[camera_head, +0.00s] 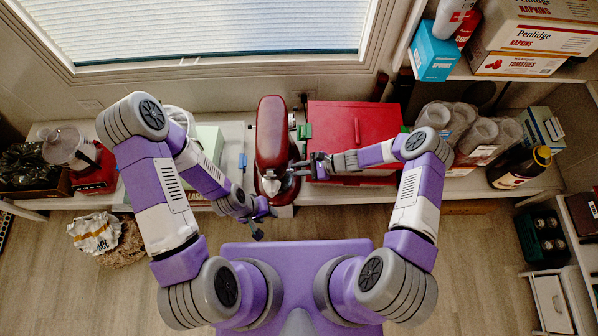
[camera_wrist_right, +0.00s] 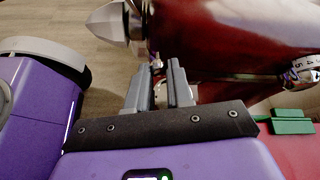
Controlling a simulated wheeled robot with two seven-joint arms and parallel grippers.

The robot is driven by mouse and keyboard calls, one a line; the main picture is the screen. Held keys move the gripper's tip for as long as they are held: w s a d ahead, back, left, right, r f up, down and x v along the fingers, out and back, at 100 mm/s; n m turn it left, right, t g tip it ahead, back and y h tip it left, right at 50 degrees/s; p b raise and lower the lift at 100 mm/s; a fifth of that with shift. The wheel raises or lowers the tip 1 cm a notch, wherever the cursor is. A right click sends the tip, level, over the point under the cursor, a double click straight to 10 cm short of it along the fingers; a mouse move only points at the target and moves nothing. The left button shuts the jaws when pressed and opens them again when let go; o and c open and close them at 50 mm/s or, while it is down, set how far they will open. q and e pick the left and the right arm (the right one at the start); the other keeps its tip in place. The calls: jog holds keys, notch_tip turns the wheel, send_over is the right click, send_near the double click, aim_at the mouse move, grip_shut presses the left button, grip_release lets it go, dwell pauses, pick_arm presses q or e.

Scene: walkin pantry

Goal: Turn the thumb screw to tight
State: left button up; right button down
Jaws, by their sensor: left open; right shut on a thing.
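A dark red stand mixer (camera_head: 272,140) stands on the counter, its silver nose cap facing my side; it also fills the top of the right wrist view (camera_wrist_right: 225,35). The thumb screw (camera_wrist_right: 157,63) shows as a small bright metal bit at my right fingertips, mostly hidden by them. My right gripper (camera_head: 299,168) reaches the mixer's right side and is shut on the thumb screw; its grey fingers show in the right wrist view (camera_wrist_right: 162,72). My left gripper (camera_head: 266,222) is open and empty, below the mixer at the counter's front edge.
A red box (camera_head: 355,125) with green clips stands right of the mixer, under my right forearm. Clear containers (camera_head: 480,135) and a dark bottle (camera_head: 518,167) stand farther right. A blender (camera_head: 68,147) stands at the left. A numbered dial (camera_wrist_right: 303,70) is on the mixer's side.

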jog(key=shift+w+m+g+b, duration=0.15)
jog(key=shift+m+g+b, duration=1.05)
jog(key=shift+b, duration=0.5)
jog(key=c, duration=1)
grip_release()
jog(key=p+v, duration=0.1)
jog(key=v, duration=0.6)
jog(key=shift+d+r+p, duration=0.1)
jog(key=shift+d+p, duration=0.15)
jog(key=shift+p, duration=0.05)
